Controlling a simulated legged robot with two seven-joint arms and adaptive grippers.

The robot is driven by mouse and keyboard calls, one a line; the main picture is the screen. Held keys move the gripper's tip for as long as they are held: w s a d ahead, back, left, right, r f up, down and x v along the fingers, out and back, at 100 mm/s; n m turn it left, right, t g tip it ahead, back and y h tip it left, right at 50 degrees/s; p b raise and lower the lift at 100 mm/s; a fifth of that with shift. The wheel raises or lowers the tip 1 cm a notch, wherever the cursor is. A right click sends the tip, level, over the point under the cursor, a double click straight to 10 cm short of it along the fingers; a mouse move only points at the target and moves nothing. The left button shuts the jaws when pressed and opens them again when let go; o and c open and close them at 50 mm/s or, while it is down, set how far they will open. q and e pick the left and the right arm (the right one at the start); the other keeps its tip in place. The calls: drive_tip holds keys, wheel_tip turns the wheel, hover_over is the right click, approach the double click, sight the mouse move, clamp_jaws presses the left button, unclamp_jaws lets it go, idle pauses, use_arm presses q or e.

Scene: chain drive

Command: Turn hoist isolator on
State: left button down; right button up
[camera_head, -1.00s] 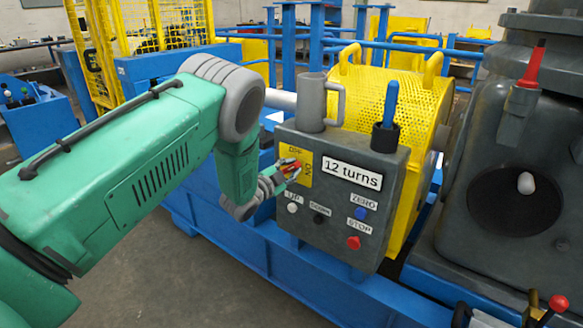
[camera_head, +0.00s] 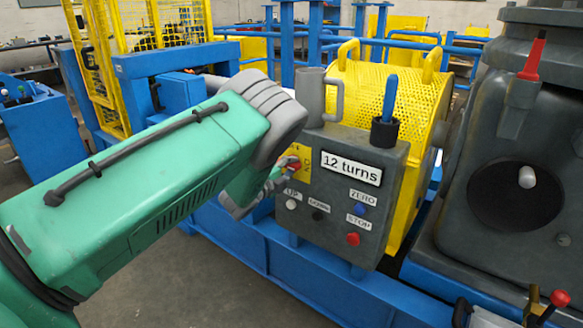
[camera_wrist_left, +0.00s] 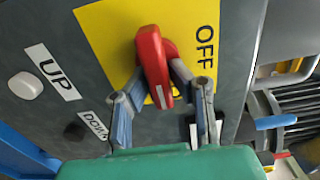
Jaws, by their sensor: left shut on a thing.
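The hoist isolator is a red rotary handle (camera_head: 291,163) on a yellow plate (camera_head: 303,152) at the upper left of the grey control box (camera_head: 340,222). In the left wrist view the red handle (camera_wrist_left: 153,62) stands across the yellow plate (camera_wrist_left: 108,38), its white mark at the end near my gripper. The word OFF reads to the right there; I see no ON word in that view. My left gripper (camera_head: 278,172) is shut on the handle; its fingers (camera_wrist_left: 163,105) lie on both sides of the handle's lower end. My right gripper is out of view.
The box carries a 12 turns display (camera_head: 351,168), a white UP button (camera_head: 291,204), a black DOWN button (camera_head: 317,215), a blue ZERO button (camera_head: 361,208) and a red STOP button (camera_head: 353,239). A grey mug (camera_head: 313,97) and a cup with a blue-handled tool (camera_head: 385,130) stand on top.

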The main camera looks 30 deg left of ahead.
use_arm(q)
drive_tip(key=shift+f, duration=0.25)
drive_tip(key=c, duration=1.5)
unclamp_jaws()
drive_tip(key=shift+r, duration=0.1)
drive_tip(key=shift+s, duration=0.3)
drive_tip(key=s, duration=0.7)
drive_tip(key=s+a, duration=0.1)
drive_tip(key=s, duration=0.3)
drive_tip(key=shift+s, duration=0.1)
